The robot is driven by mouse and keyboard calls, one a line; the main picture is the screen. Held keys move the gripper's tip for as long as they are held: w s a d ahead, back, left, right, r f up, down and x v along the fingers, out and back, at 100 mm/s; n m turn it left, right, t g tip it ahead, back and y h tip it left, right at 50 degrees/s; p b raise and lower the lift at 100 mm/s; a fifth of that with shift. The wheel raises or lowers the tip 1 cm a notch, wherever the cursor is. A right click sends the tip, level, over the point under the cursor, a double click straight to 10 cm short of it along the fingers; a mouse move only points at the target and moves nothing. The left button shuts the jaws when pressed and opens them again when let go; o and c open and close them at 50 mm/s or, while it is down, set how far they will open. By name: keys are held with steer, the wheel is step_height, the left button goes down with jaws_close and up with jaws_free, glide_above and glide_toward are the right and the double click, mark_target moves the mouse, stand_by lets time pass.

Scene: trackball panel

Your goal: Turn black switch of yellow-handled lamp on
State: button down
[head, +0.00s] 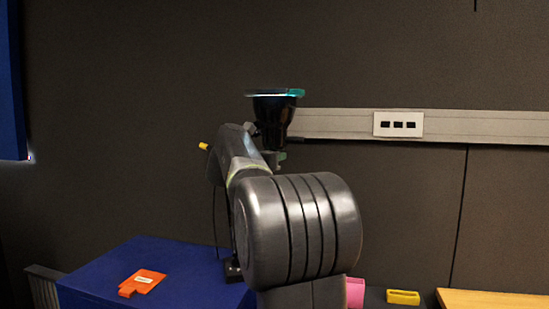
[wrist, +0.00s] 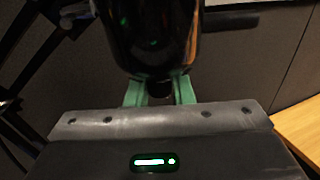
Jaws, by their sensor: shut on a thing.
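A lamp with a glossy black head (head: 272,122) and a teal rim faces upward in the head view, partly behind my arm. A yellow tip (head: 204,147), which seems to be its handle, sticks out at the left. In the wrist view the black lamp head (wrist: 155,38) fills the top middle. The black switch (wrist: 160,90) is a short dark knob at its lower end. My gripper (wrist: 160,93) has green fingers on both sides of the knob and is shut on it. In the head view my arm hides most of the gripper.
A blue-topped table (head: 105,273) holds an orange item (head: 145,280). A pink object (head: 355,292) and a yellow object (head: 403,297) are low on the right, beside a wooden surface (head: 490,298). A wall rail with a white socket panel (head: 398,124) runs behind the lamp.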

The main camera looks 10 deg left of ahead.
steer(key=c, duration=1.3)
jaws_free()
steer(key=b+v, duration=0.1)
steer(key=v, duration=1.3)
steer(key=shift+w, duration=0.1)
steer(key=p+x, duration=0.1)
steer(key=x, duration=1.3)
